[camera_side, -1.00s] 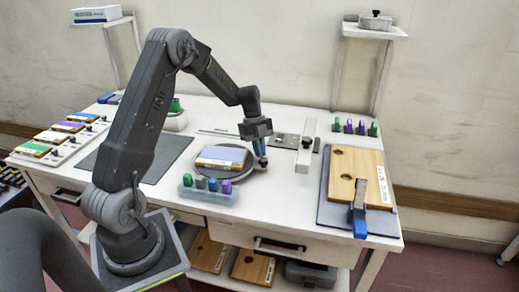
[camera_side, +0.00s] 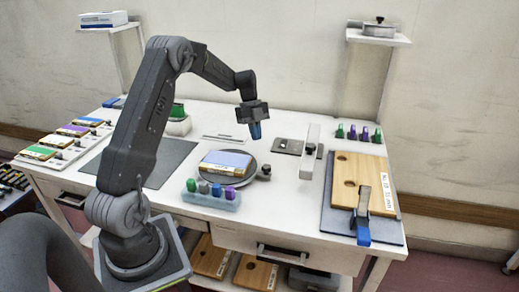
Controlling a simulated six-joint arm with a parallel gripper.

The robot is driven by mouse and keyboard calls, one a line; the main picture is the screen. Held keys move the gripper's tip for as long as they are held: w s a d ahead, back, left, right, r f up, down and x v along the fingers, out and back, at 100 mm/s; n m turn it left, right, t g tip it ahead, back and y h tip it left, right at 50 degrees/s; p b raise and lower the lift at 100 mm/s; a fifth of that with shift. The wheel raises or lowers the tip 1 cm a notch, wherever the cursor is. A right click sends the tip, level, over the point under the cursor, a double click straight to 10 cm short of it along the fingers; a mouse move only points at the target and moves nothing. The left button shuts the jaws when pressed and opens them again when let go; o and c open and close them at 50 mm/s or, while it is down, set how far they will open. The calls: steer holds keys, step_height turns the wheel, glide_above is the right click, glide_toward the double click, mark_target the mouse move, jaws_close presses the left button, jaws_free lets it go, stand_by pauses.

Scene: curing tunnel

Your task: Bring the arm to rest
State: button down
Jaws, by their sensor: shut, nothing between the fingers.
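My gripper (camera_side: 255,131) hangs in the air above the back middle of the white table (camera_side: 290,215), pointing down. Its blue fingers are shut with nothing between them. It is apart from everything below. Under it, slightly left, a wooden block with a blue-violet top (camera_side: 226,162) lies on a round grey turntable (camera_side: 222,180). A small dark knob (camera_side: 265,172) sits at the turntable's right edge.
A pale rack with several coloured pieces (camera_side: 211,198) stands in front of the turntable. A white upright bar (camera_side: 309,152) stands to the right. A board with a clamp (camera_side: 361,182) lies at the right. Topped blocks (camera_side: 66,142) line the left. Shelves (camera_side: 376,40) rise behind.

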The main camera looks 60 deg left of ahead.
steer(key=v, duration=0.5)
steer(key=s+d+r+n+t+y, duration=0.1)
steer(key=s+d+r+n+y, duration=0.2)
steer(key=d+r, duration=0.5)
steer(key=s+d+r+n+t, duration=0.1)
steer(key=s+d+r+n, duration=0.4)
steer(key=d, duration=0.6)
steer(key=s+d+f+n+t+y, duration=0.1)
steer(key=s+d+f+n+t, duration=0.1)
steer(key=s+d+n, duration=0.8)
steer(key=s+d+t, duration=0.1)
steer(key=s, duration=0.3)
steer(key=shift+f+n+t, duration=0.3)
steer(key=shift+f+t, duration=0.1)
